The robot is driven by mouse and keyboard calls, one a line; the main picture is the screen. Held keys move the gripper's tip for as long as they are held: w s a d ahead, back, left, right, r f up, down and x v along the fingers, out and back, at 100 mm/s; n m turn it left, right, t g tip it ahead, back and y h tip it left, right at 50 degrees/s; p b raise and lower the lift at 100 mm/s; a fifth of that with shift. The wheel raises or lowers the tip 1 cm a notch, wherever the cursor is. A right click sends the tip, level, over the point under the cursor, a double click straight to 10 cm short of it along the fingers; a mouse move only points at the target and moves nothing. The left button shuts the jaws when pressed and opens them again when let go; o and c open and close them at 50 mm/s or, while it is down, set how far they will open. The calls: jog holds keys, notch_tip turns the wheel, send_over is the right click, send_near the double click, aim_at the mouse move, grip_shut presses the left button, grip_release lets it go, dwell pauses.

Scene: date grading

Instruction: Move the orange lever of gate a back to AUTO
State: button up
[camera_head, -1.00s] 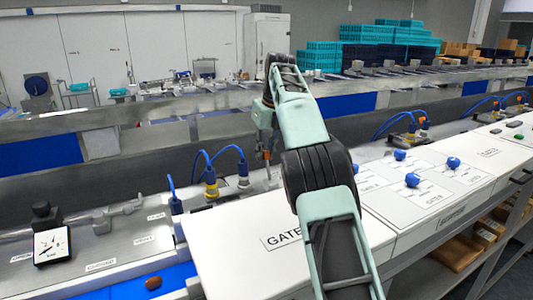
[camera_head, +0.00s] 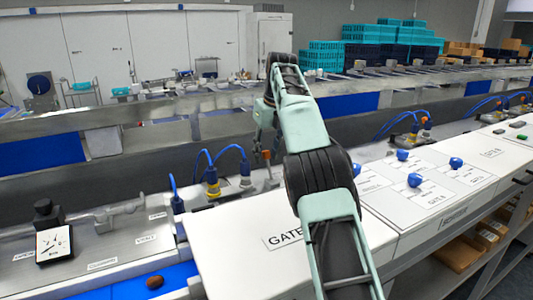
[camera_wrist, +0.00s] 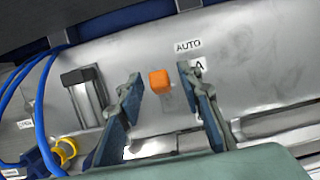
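The orange lever (camera_wrist: 160,81) of gate a stands on a metal panel (camera_wrist: 240,60). In the wrist view its knob is below and left of the AUTO label (camera_wrist: 188,46) and left of the A label (camera_wrist: 199,65). In the head view the lever (camera_head: 266,156) is small, just below my gripper (camera_head: 265,125). In the wrist view my gripper (camera_wrist: 158,78) is open, with one finger on each side of the knob and a visible gap to both. It holds nothing. A label near the knob is partly hidden.
Blue cables with a yellow connector (camera_wrist: 65,150) and a dark block (camera_wrist: 85,98) are left of my gripper in the wrist view. A white GATE cover (camera_head: 240,245) lies in front. Blue knobs (camera_head: 414,180) stand on panels to the right.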

jog(key=shift+s+d+r, duration=0.15)
jog(key=shift+s+r, duration=0.05)
jog(key=shift+r, duration=0.4)
jog(key=shift+s+d+r, duration=0.1)
jog(key=shift+s+d, duration=0.05)
jog(key=shift+s, duration=0.35)
jog(key=s+d, duration=0.4)
jog(key=s, duration=0.6)
dwell(0.3)
